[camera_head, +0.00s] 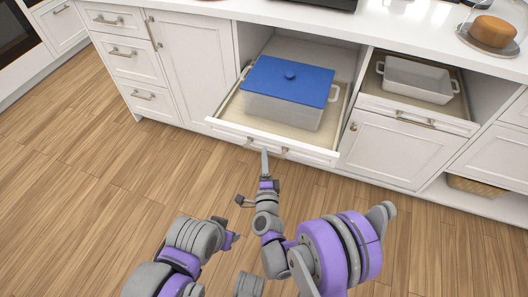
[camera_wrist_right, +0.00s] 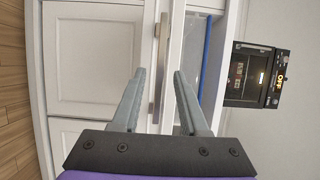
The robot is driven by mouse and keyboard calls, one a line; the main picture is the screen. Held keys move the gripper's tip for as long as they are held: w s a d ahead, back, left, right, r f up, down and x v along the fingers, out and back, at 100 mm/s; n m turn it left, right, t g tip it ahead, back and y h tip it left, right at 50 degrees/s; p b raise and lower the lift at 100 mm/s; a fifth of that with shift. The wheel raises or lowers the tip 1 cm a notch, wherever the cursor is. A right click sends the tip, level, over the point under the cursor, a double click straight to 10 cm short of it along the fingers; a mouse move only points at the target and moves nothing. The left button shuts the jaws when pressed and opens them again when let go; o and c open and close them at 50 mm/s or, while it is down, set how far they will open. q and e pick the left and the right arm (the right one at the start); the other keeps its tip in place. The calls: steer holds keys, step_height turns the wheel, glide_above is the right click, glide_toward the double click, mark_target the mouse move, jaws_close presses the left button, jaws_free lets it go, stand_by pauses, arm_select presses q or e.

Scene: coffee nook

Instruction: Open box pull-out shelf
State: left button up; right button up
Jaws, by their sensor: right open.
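The box pull-out shelf (camera_head: 225,126) stands out from the cabinet in the head view. On it is a white box (camera_head: 283,110) with a blue lid (camera_head: 290,80). My right gripper (camera_head: 265,158) is in front of the shelf's low white front, at its handle (camera_head: 283,151). In the right wrist view, the gripper (camera_wrist_right: 160,78) is open, and the metal handle (camera_wrist_right: 157,75) runs upright between its fingers. Whether a finger touches the handle, I cannot tell. My left arm shows low in the head view; its gripper cannot be made out.
A second pull-out (camera_head: 455,121) to the right holds a white dish (camera_head: 418,80). Drawers (camera_head: 135,65) and a cabinet door (camera_head: 195,65) are at the left. A wicker basket (camera_head: 475,187) sits low at the right. The wood floor (camera_head: 90,190) is clear at the left.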

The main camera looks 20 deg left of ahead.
steer(key=b+v, duration=0.1)
steer(key=v, duration=0.6)
steer(key=shift+s, duration=0.2)
steer(key=shift+d+r, duration=0.1)
